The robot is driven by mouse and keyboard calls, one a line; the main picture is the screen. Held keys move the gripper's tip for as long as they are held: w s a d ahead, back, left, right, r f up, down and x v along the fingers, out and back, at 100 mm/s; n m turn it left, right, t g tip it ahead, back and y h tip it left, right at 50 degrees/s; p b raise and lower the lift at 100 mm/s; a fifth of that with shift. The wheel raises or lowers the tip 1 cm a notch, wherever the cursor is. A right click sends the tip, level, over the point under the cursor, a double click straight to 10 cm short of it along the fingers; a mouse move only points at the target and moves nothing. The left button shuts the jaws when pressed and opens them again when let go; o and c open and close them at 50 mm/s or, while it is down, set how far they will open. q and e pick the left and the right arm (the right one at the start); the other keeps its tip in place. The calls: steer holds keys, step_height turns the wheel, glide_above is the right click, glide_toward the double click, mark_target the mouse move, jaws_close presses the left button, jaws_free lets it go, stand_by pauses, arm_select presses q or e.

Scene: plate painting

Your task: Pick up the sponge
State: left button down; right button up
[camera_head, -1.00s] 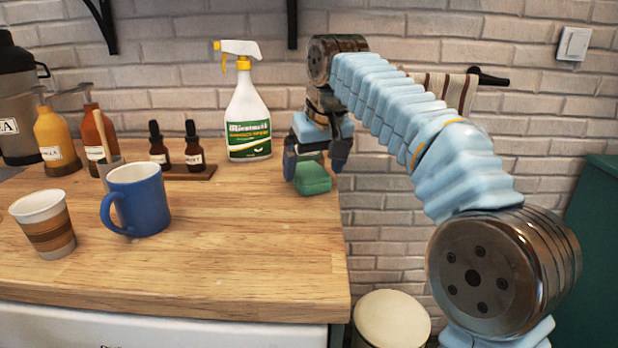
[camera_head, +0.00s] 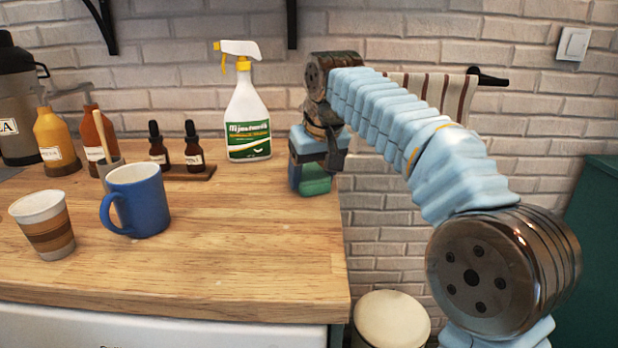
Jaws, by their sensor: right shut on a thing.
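The green sponge (camera_head: 315,184) is at the right back edge of the wooden counter, in front of and right of the spray bottle. My right gripper (camera_head: 316,172) points down over it and is shut on it. The fingers and the blue-covered hand hide its upper part and sides. Its lower face shows between the fingers; I cannot tell whether it touches the counter. My left gripper is not in view.
A spray bottle (camera_head: 248,115) stands just left of my right gripper. A blue mug (camera_head: 140,205), a paper cup (camera_head: 45,228) and dropper bottles (camera_head: 193,150) stand further left. The counter's front right (camera_head: 250,260) is clear. A round bin (camera_head: 391,318) stands below.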

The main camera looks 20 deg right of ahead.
mark_target(312, 174)
steer(key=shift+s+r, duration=0.15)
steer(key=shift+r, duration=0.35)
step_height(312, 174, up, 6)
steer(key=shift+f, duration=0.1)
steer(key=s+a+b, duration=0.1)
steer(key=s, duration=0.1)
steer(key=s+a+b, duration=0.1)
steer(key=s+b, duration=0.1)
steer(key=s, duration=0.1)
steer(key=s+a+b, duration=0.1)
steer(key=s+a, duration=0.1)
steer(key=shift+s+f+b, duration=0.25)
steer(key=shift+s+b, duration=0.05)
steer(key=s+a, duration=0.1)
steer(key=s, duration=0.2)
steer(key=s+a+b, duration=0.1)
steer(key=s+a, duration=0.1)
steer(key=s, duration=0.1)
steer(key=s+a+b, duration=0.1)
steer(key=s, duration=0.3)
steer(key=shift+a+r, duration=0.35)
